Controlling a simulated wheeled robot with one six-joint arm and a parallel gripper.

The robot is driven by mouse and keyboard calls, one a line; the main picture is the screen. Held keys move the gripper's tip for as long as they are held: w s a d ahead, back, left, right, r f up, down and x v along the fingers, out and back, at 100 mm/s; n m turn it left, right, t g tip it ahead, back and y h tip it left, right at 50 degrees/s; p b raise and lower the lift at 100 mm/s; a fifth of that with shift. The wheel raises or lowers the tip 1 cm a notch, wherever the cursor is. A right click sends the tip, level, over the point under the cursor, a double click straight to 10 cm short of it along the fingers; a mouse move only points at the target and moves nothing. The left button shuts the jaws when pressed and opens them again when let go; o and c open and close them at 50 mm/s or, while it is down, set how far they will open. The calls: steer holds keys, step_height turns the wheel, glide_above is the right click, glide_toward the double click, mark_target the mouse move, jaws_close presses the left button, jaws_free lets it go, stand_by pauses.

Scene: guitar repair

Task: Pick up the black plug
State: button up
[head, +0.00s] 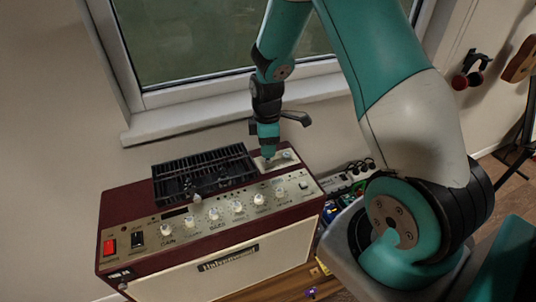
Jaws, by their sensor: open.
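My gripper (269,158) points down at the back right of the amplifier's top, close above a pale metal plate (287,159). Its fingers are small and dark here, and the gap between them is hard to see. I cannot pick out the black plug with certainty. Small dark shapes show on the black grille and near the plate, but they are too small to name. Whatever is directly beneath the fingers is hidden.
The dark red amplifier (125,218) has a row of knobs and a red switch (109,246). A black ribbed grille (205,165) lies on its top. The window sill (200,110) is behind. Cluttered small items (335,211) stand to its right.

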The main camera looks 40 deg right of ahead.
steer(key=shift+w+d+f+p, duration=0.15)
steer(key=shift+f+p, duration=0.65)
steer(key=shift+f, duration=1.15)
jaws_close()
steer(key=shift+r, duration=0.1)
